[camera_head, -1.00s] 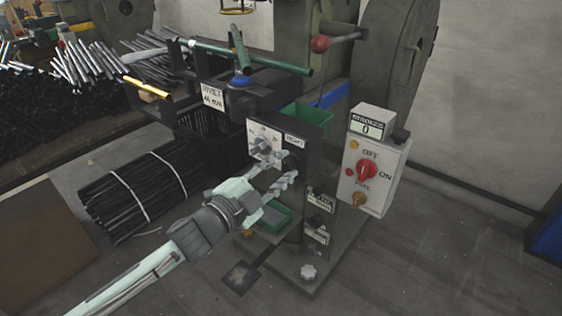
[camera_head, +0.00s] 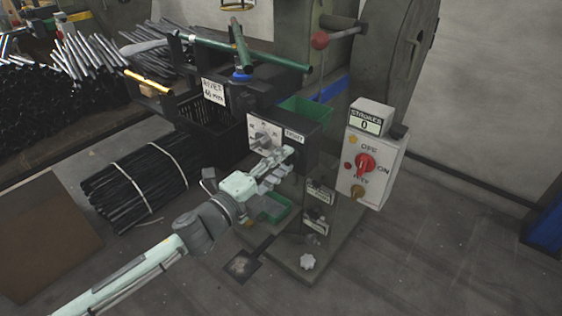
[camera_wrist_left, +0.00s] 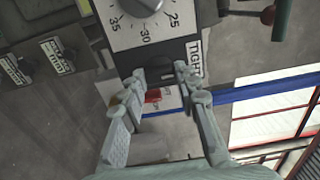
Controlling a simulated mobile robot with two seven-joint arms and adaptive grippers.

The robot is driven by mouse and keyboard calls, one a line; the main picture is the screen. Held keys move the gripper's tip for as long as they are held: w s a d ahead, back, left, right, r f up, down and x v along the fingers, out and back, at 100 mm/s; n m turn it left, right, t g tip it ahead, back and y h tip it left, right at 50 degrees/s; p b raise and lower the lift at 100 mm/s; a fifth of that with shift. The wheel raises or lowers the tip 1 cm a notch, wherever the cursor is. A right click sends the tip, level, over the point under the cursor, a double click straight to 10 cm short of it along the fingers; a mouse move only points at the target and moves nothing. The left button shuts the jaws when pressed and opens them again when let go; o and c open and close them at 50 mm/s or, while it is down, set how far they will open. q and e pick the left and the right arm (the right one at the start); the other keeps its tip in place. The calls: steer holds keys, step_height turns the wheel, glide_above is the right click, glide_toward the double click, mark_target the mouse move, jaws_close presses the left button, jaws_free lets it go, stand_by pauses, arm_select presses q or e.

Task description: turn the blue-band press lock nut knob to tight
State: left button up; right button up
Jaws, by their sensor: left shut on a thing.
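The press with the blue band (camera_head: 333,90) carries a dark box with a white dial plate (camera_head: 264,139) and a TIGHT label (camera_head: 294,136). My left gripper (camera_head: 286,154) is at the box face, right of the dial and just below the label. In the left wrist view, the two fingertips of this gripper (camera_wrist_left: 160,72) are shut on a dark round lock nut knob (camera_wrist_left: 159,66) beside the TIGHT label (camera_wrist_left: 194,58). The fingers hide much of the knob, and its turn angle cannot be told. My right gripper is not in view.
A control box (camera_head: 371,168) with a red switch stands to the right under a stroke counter (camera_head: 371,118) reading 0. A green bin (camera_head: 272,208) sits below the gripper. Bundled dark rods (camera_head: 140,185) lie on the floor at left. Open floor lies front right.

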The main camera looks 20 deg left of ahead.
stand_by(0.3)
arm_select(q)
steer(key=o, duration=1.2)
steer(key=shift+c, duration=0.2)
steer(key=v, duration=1.2)
steer(key=s+a+f+n+g+y, duration=0.1)
steer(key=a+f+n+g+y, duration=0.3)
steer(key=f+n, duration=0.55)
steer(key=s+a+f+n+g+y, duration=0.15)
steer(key=a+f+n+y, duration=0.4)
steer(key=f, duration=0.95)
steer(key=s+d+f+n+g+h, duration=0.1)
steer(key=s+f+n+g, duration=0.1)
steer(key=s+f+g, duration=0.2)
steer(key=s+d+f+n+g+h, duration=0.1)
steer(key=s+f+g, duration=0.4)
steer(key=s+f, duration=0.5)
step_height(320, 180, down, 5)
steer(key=shift+s+d+f+n, duration=0.1)
steer(key=shift+s+d+n, duration=0.15)
steer(key=shift+d+n, duration=0.65)
